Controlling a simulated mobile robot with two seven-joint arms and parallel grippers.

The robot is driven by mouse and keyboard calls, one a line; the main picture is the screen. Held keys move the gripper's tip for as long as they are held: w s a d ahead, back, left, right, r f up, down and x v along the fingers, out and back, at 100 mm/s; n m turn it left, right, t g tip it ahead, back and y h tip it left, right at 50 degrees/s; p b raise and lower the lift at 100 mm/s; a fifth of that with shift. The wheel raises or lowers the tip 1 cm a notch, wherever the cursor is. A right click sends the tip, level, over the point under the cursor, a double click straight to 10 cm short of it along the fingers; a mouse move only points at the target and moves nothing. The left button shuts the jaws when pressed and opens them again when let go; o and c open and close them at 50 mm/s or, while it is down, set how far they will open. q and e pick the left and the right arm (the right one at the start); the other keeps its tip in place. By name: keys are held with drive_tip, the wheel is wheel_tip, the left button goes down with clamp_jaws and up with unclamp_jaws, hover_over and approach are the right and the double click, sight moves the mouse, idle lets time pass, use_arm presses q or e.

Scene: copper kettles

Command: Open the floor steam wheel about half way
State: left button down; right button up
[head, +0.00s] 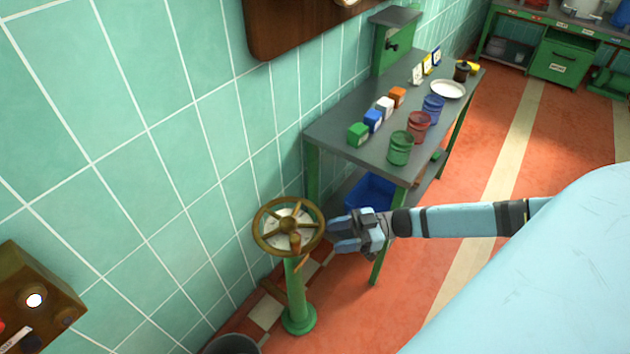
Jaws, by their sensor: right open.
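The floor steam wheel (264,240) is a brass-coloured handwheel with spokes and a pale disc under it. It sits on top of a green post (296,290) with a round foot on the floor, close to the tiled wall. My right gripper (336,234) comes in from the right at about wheel height. Its blue fingers are open and point left at the wheel's right rim. The fingertips look very near the rim; I cannot tell whether they touch it. My left gripper is not in view.
A grey-topped green table (340,131) stands behind the wheel, with coloured boxes, tins and a white plate (448,89). A blue bin (371,191) is on its lower shelf. A brass box with a lit lamp (36,300) is at lower left. Open red floor lies right.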

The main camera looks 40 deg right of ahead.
drive_tip(key=v, duration=0.3)
drive_tip(key=shift+s+d, duration=0.15)
drive_tip(key=shift+d, duration=0.2)
idle(0.4)
